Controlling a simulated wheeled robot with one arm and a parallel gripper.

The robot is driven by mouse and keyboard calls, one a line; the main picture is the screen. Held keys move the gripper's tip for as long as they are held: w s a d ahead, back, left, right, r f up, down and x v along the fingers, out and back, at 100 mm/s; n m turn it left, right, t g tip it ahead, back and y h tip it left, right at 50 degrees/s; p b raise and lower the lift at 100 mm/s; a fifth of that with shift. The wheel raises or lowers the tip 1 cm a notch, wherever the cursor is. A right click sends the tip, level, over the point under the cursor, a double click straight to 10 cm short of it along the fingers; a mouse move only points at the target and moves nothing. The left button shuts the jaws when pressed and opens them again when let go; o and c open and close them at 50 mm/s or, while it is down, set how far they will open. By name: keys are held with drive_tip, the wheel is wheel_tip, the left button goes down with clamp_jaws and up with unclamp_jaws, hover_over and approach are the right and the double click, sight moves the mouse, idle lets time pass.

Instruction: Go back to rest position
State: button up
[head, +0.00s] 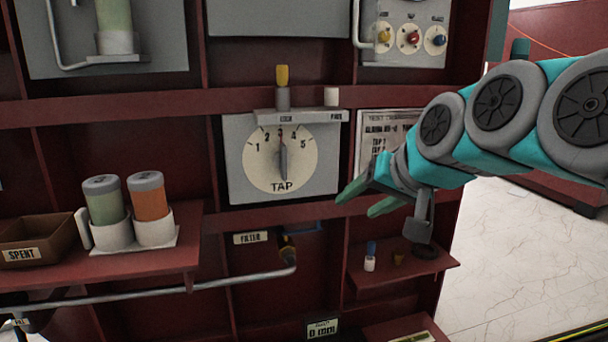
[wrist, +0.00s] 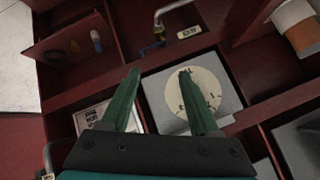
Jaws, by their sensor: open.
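My gripper (head: 372,198) has green fingers and stands in front of the red cabinet, to the lower right of the TAP dial (head: 265,165). In the wrist view my gripper (wrist: 160,95) is open, with its two fingers well apart and nothing between them. The TAP dial (wrist: 212,90) shows behind the right finger there. Its dark pointer stands nearly upright, between 3 and 4 or close to them. My teal and grey arm reaches in from the right in the head view.
A small shelf (head: 440,266) with a blue-topped peg (head: 370,257) lies below my gripper. A metal pipe (head: 150,292) runs across the lower left. Green (head: 104,205) and orange (head: 150,203) canisters stand in white holders. Open floor (head: 510,240) lies to the right.

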drive_tip(key=s+d+f+g+h+p, duration=0.1)
drive_tip(key=s+f+g, duration=0.4)
drive_tip(key=s+f, duration=0.7)
drive_tip(key=s+d+f+n+g+h+p, duration=0.1)
drive_tip(key=s+d+f+g+h, duration=0.2)
drive_tip(key=s+f, duration=1)
drive_tip(key=s+d+g, duration=0.1)
drive_tip(key=s+g, duration=0.1)
drive_tip(key=s, duration=0.1)
drive_tip(key=shift+s+d+p, duration=0.15)
drive_tip(key=shift+d+p, duration=0.1)
drive_tip(key=shift+p, duration=0.15)
